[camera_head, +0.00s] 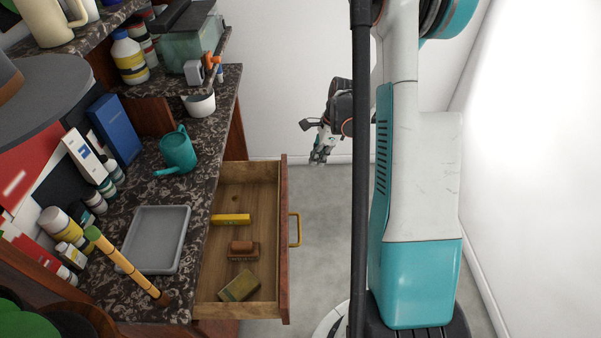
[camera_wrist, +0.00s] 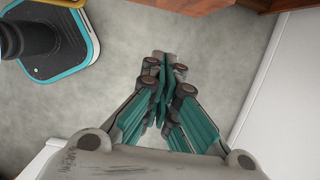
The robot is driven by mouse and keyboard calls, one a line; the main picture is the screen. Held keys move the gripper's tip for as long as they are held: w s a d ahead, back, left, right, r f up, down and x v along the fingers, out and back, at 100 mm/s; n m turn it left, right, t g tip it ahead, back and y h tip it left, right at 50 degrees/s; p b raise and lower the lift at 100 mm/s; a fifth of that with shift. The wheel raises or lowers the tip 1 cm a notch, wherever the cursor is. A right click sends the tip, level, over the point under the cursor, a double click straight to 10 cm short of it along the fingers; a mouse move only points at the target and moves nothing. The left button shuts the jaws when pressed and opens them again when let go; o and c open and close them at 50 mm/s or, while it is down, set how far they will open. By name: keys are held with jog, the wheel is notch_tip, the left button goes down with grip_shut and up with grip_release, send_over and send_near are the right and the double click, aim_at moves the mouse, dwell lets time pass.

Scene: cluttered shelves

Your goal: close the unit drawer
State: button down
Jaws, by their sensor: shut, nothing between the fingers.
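The unit drawer (camera_head: 237,190) is pulled out of the shelf unit toward the right in the head view. It is wooden, with a yellow handle (camera_head: 295,230) on its front. Inside lie a yellow block (camera_head: 231,219), a brown brush-like item (camera_head: 243,250) and an olive box (camera_head: 239,287). My gripper (camera_head: 318,158) is shut and empty, in the air beyond the far right corner of the drawer and apart from it. In the wrist view my gripper (camera_wrist: 166,75) points down over the floor, fingers together. A wooden edge (camera_wrist: 270,5) shows at the top of that view.
The speckled countertop (camera_head: 200,205) holds a grey tray (camera_head: 158,240), a teal watering can (camera_head: 178,150), a bamboo stick (camera_head: 125,265) and several bottles. Grey floor (camera_head: 325,215) is clear right of the drawer. White walls (camera_head: 290,80) stand behind and at the right.

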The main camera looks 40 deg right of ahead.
jog(key=w+a+f+b, duration=0.3)
jog(key=a+f+b, duration=0.1)
jog(key=f, duration=0.5)
jog(key=shift+w+a+f, duration=0.2)
jog(key=shift+w+a, duration=0.1)
jog(key=shift+a, duration=0.4)
